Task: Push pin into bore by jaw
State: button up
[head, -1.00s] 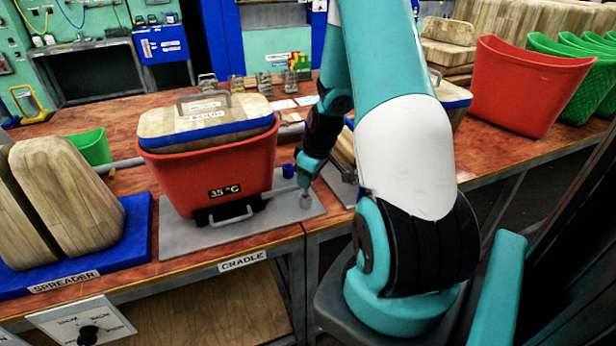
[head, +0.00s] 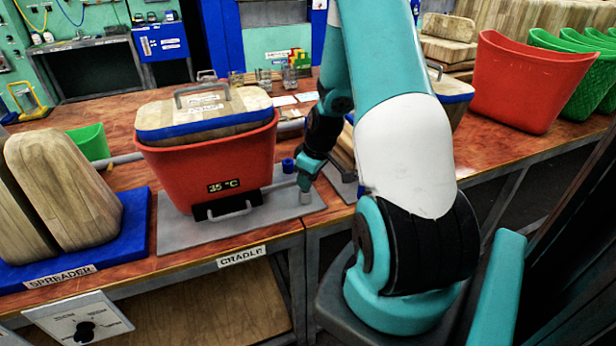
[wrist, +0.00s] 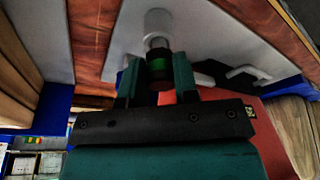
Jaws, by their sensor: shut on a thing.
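My gripper (head: 306,184) reaches down beside the red bin, over the right part of the grey cradle plate (head: 180,232). In the wrist view its two jaws (wrist: 150,88) stand on either side of a dark pin with a green band (wrist: 158,64) and are shut on it. The pin lines up with a pale round post (wrist: 158,22) on the plate; the post also shows below the gripper in the head view (head: 305,198). I cannot tell how deep the pin sits in a bore. The red bin (head: 165,175), its display reading 35 °C, stands on the plate.
A wooden lid with a blue rim (head: 205,122) sits on the red bin. A small blue cylinder (head: 288,165) stands behind my gripper. Wooden blocks (head: 70,185) rest on the blue spreader base (head: 135,235) at left. Another red bin (head: 525,85) stands at right.

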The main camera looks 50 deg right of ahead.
jog(key=shift+f+b, duration=0.3)
jog(key=shift+f, duration=0.2)
jog(key=o, duration=1)
jog(key=shift+o, duration=0.2)
jog(key=shift+d, duration=0.1)
jog(key=shift+r, duration=0.25)
jog(key=v, duration=1.7)
jog(key=shift+s+a, duration=0.1)
jog(key=shift+a, duration=0.2)
